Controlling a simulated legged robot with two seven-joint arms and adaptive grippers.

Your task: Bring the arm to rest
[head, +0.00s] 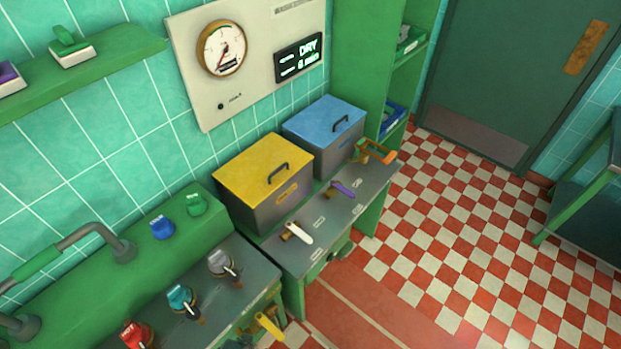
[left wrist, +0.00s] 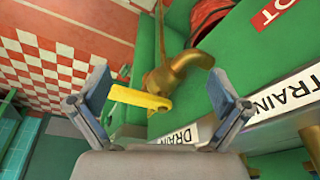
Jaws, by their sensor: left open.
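My left gripper (left wrist: 160,86) is open in the left wrist view, its two fingers wide apart. A yellow lever (left wrist: 138,98) on a brass tap (left wrist: 178,72) shows in the gap between the fingers. Nothing appears held, and I cannot tell how far the lever is from the fingers. A yellow lever (head: 268,326) also shows at the bottom of the head view. Neither gripper can be made out in the head view, and my right gripper is in neither view.
Labels reading DRAIN (left wrist: 174,136) and partly STRAIN (left wrist: 285,92) are near the tap. A yellow-lidded box (head: 265,172) and a blue-lidded box (head: 325,125) stand along the wall. Red, teal and grey-topped valves line the counter (head: 255,262). The checkered floor (head: 450,240) is clear.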

